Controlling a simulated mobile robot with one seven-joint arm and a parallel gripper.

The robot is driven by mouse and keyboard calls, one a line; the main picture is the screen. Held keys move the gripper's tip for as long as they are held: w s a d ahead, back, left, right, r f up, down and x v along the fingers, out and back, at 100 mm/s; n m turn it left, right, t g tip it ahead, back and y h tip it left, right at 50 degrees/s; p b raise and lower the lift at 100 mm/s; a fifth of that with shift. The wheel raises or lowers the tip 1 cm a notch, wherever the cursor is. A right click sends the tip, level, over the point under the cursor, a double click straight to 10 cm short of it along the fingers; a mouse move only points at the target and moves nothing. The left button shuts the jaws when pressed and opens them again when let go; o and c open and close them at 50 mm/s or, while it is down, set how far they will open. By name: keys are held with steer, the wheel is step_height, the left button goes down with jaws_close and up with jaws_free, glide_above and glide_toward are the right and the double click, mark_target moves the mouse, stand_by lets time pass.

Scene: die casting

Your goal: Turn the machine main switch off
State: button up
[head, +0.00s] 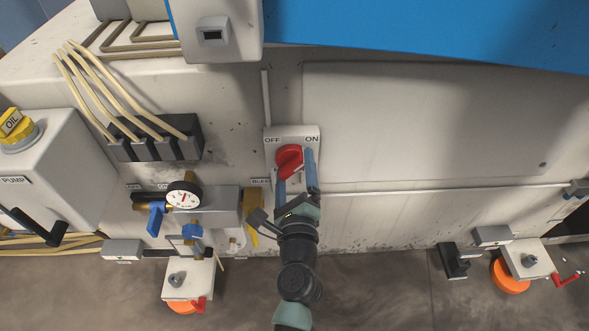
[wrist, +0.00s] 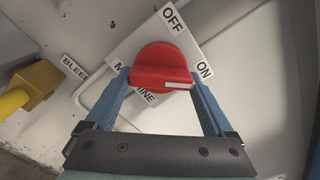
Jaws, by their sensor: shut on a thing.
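The main switch is a red round knob (head: 288,160) on a pale plate (head: 270,133) with OFF at upper left and ON at upper right. In the wrist view the red knob (wrist: 158,62) has a raised grip bar, and its white pointer mark lies at the bar's right end, towards ON rather than OFF. My gripper (head: 296,164) reaches up to the switch from below. Its two blue fingers stand on either side of the knob in the wrist view (wrist: 160,80), shut on the grip bar. Part of the lettering below the knob is hidden.
A pressure gauge (head: 184,195) with blue-handled valves sits left of the switch. A yellow part (wrist: 36,84) beside a BLEED label is close on the left. A flat panel (head: 430,120) covers the right. Orange-based units stand low on both sides.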

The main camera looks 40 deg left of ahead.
steer(key=n+b, duration=0.1)
steer(key=n, duration=0.3)
steer(key=shift+n+b, duration=0.3)
steer(key=shift+b, duration=0.05)
steer(key=n+b, duration=0.1)
steer(key=n, duration=0.3)
steer(key=shift+b, duration=0.4)
steer(key=n+b, duration=0.2)
steer(key=n, duration=0.3)
steer(key=shift+r, duration=0.15)
steer(key=shift+r+n+b, duration=0.15)
steer(key=shift+n+b, duration=0.7)
steer(key=shift+n, duration=0.95)
steer(key=o, duration=1.1)
steer(key=shift+r, duration=0.1)
steer(key=v, duration=1.3)
